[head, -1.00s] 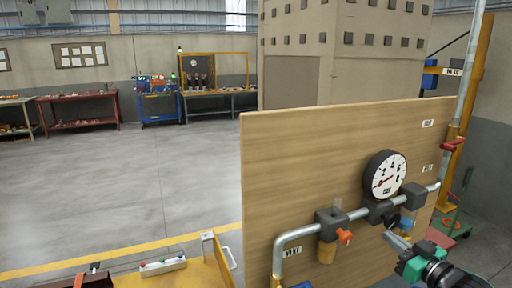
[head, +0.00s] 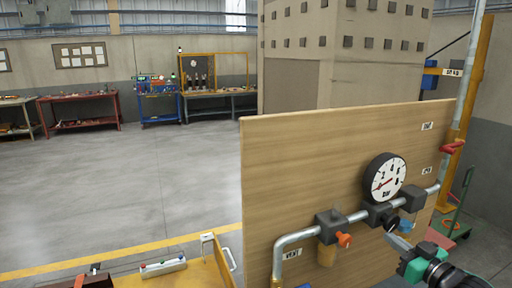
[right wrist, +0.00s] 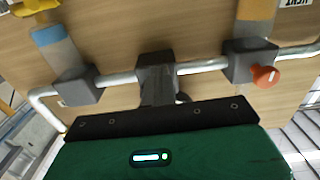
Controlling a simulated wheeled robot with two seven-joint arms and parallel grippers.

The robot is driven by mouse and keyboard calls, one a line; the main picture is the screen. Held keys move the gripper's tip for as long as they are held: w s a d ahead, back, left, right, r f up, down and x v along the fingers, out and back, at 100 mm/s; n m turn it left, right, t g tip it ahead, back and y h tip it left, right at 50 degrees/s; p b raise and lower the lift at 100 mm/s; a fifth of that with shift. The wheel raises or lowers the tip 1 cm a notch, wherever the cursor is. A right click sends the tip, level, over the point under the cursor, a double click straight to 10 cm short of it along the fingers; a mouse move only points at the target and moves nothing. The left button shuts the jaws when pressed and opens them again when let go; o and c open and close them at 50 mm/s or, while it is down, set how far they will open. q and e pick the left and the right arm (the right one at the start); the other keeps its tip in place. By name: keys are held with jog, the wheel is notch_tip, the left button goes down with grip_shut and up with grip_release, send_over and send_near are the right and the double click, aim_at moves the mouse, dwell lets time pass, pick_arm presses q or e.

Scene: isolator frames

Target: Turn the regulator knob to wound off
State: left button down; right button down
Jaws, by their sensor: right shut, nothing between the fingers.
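The regulator (head: 380,212) is a dark block on the pipe below a round white gauge (head: 385,178). Its black knob (head: 391,226) sticks out toward me from the block. The gauge's red needle points to the lower left. My right gripper (head: 396,241), green and black, is shut and empty just below and right of the knob. I cannot tell whether the fingertips touch it. In the right wrist view the regulator block (right wrist: 157,78) stands behind the gripper, which hides most of the knob. My left gripper is not in view.
The pipe (head: 300,235) runs along a wooden panel (head: 300,160). An orange valve handle (head: 344,240) is left of the regulator, and a blue-ended bowl (head: 406,226) is right. A red handle (head: 452,147) is on the upright pipe. The floor (head: 130,190) at left is clear.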

jog(key=shift+w+d+r+p, duration=0.1)
jog(key=shift+w+d+p, duration=0.1)
jog(key=shift+d+p, duration=0.3)
jog(key=shift+w+d+r+p, duration=0.1)
jog(key=shift+w+d+p, duration=0.1)
jog(key=shift+d+p, duration=0.25)
jog(key=shift+d, duration=0.1)
jog(key=shift+f, duration=0.1)
jog(key=v, duration=0.2)
jog(key=p+v, duration=0.1)
jog(key=v, duration=0.1)
jog(key=p+v, duration=0.1)
jog(key=v, duration=0.1)
jog(key=shift+w+f, duration=0.1)
jog(key=shift+f, duration=0.25)
jog(key=shift+d+f, duration=0.1)
